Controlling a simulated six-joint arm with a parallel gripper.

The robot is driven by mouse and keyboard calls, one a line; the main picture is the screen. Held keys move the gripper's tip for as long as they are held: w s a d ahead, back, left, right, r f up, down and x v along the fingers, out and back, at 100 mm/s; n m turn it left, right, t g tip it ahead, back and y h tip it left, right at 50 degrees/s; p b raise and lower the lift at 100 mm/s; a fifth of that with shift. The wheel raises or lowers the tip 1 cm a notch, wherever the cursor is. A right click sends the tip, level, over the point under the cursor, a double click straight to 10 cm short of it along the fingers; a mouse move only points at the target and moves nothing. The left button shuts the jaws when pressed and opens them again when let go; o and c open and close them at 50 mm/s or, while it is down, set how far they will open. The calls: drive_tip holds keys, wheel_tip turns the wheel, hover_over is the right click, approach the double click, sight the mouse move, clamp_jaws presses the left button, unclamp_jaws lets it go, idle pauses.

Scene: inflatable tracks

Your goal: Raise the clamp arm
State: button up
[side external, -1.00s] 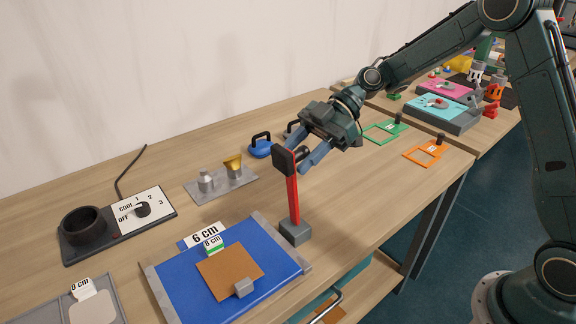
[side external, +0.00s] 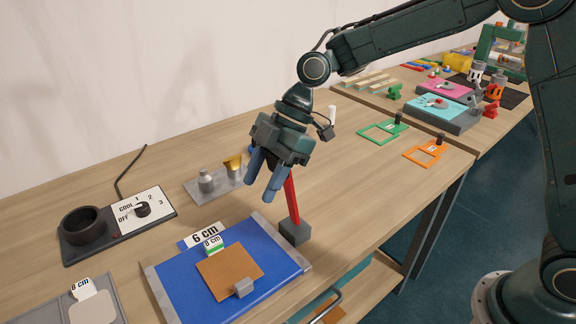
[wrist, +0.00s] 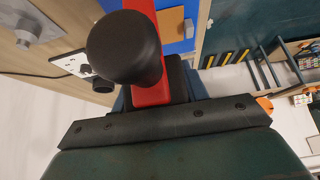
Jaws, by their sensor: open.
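The red clamp arm (side external: 291,200) stands nearly upright on its grey base block (side external: 294,231) at the right edge of the blue board. Its upper end is hidden behind my gripper in the side view. In the wrist view the red arm (wrist: 152,96) and a round black knob (wrist: 124,46) are close in front of the camera. My gripper (side external: 262,188) is open, with its blue fingers pointing down beside the upper part of the red arm. I cannot tell whether a finger touches the arm.
The blue board (side external: 188,284) carries a brown square (side external: 220,274) and a small grey block (side external: 243,288). A dial panel (side external: 143,208) and metal plate (side external: 198,190) lie left of my gripper. Green (side external: 374,134) and orange (side external: 417,156) frames lie right. Open table lies between them and the base block.

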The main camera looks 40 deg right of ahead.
drive_tip(key=d+r, duration=0.1)
drive_tip(key=r, duration=0.2)
drive_tip(key=r+h, duration=0.1)
drive_tip(key=r, duration=0.3)
drive_tip(key=d+r+h, duration=0.1)
drive_tip(key=r, duration=0.2)
drive_tip(key=shift+d+r, duration=0.3)
drive_tip(key=shift+r, duration=0.1)
drive_tip(key=shift+d+r, duration=0.15)
drive_tip(key=shift+r, duration=0.15)
drive_tip(key=s+d+f+m+t+h, duration=0.1)
drive_tip(key=s+d+m+t+h, duration=0.3)
drive_tip(key=s+d+m, duration=1.3)
drive_tip(key=shift+s+d+f+t, duration=0.35)
drive_tip(key=shift+s+d+t, duration=0.6)
drive_tip(key=shift+s, duration=2.2)
drive_tip(key=shift+d+g, duration=0.25)
